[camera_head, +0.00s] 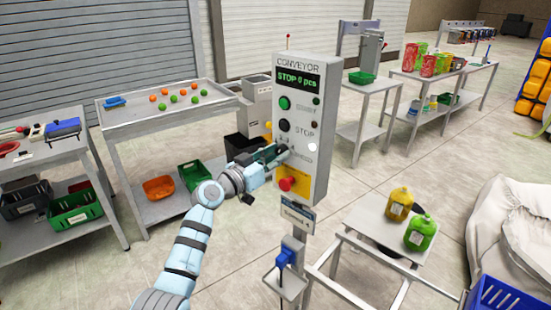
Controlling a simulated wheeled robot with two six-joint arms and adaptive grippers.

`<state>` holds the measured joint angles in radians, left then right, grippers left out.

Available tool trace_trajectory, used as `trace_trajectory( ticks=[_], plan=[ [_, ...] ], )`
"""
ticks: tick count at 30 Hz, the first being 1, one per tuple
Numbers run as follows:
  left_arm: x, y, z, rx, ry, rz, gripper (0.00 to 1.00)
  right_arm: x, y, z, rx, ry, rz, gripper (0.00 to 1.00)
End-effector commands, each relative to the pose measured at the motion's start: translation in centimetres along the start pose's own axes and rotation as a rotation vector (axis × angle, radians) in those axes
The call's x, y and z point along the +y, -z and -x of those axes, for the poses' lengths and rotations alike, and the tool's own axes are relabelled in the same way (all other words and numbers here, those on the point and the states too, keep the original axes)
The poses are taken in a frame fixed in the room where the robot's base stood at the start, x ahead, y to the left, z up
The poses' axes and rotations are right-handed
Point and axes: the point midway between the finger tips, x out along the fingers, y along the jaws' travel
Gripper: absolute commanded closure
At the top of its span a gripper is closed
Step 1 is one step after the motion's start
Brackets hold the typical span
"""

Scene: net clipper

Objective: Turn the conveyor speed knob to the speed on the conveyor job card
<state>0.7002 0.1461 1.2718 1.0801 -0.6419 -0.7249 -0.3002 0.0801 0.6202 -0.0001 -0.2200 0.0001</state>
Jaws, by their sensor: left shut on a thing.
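The grey conveyor control box (318,165) stands on a post in the middle. Its green display (299,80) reads "STOP 0 pcs". Below it are a green START button (285,103), a dark STOP button (284,126) and a red emergency button (286,184) on a yellow plate. My left gripper (281,151) reaches in from the left and is shut at the speed knob, beside the SPEED lettering. The fingers hide the knob, so its setting cannot be read. A small card (297,214) hangs under the box; its text is too small to read. My right gripper is not in view.
A blue-handled tool (285,258) sits in a holder on the post. A table with yellow and green bottles (421,232) stands at the right. A table with coloured balls (165,105) stands behind at the left. A black bin (243,146) is behind my gripper.

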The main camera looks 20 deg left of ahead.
Motion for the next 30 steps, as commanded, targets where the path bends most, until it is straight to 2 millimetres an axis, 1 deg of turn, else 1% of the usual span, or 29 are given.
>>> trace_trajectory(
  ticks=[1,5,12,18,24,30],
  plan=[
    [-0.1,-0.4,0.0,0.004,0.001,-0.021,1.00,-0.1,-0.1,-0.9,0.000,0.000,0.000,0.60],
    [-0.1,-0.6,0.0,0.005,0.001,-0.093,1.00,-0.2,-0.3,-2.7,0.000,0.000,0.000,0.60],
    [-0.2,-0.7,0.0,0.005,0.002,-0.280,1.00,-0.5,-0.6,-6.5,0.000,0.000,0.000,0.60],
    [-0.3,-0.6,0.0,0.004,0.002,-0.437,1.00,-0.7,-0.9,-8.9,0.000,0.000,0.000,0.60],
    [-0.3,-0.4,0.0,0.002,0.001,-0.563,1.00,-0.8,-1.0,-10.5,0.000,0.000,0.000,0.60],
    [-0.2,-0.2,0.0,0.001,0.000,-0.638,1.00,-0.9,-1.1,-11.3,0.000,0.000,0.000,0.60]
  ],
)
